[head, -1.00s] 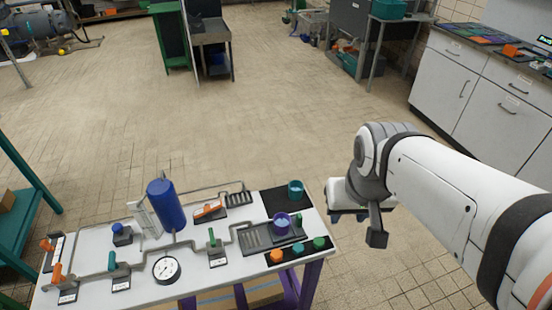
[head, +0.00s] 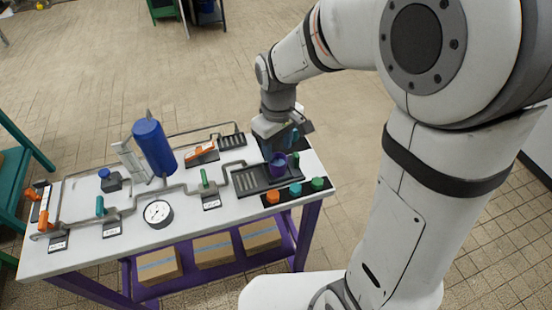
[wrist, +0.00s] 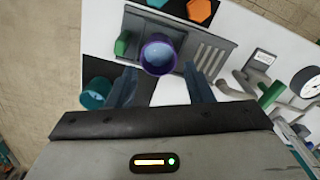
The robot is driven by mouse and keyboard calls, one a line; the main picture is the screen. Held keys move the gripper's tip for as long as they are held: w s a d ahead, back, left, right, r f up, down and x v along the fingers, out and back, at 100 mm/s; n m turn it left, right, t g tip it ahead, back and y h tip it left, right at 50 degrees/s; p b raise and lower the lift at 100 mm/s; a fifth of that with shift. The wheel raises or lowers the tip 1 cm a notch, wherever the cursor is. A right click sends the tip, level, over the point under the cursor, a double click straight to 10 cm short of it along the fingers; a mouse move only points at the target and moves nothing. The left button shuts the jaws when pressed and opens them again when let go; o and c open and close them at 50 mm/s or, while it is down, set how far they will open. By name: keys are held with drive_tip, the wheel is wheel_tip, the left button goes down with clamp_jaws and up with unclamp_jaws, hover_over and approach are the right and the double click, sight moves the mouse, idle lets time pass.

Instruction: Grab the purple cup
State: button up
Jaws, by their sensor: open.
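The purple cup (head: 277,166) stands on the dark grated tray (head: 250,184) near the right end of the white table in the head view. In the wrist view the purple cup (wrist: 158,55) shows its pale inside, just beyond and roughly between my fingertips. My gripper (wrist: 163,80) is open, with one blue-grey finger on each side and nothing between them. In the head view my gripper (head: 284,138) hangs over the table's right end, close above and behind the cup, and partly covers that area. I cannot tell its exact height above the cup.
A teal cup (wrist: 96,93) stands on a black mat close to the left finger in the wrist view. A green valve handle (wrist: 123,43) is beside the purple cup. Orange (head: 272,196), teal and green knobs line the front edge. Pipes, a gauge (head: 158,213) and a blue cylinder (head: 153,146) fill the left.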

sight(278, 161)
wheel_tip(278, 161, down, 6)
drive_tip(key=shift+w+f, duration=0.1)
drive_tip(key=shift+c, duration=0.5)
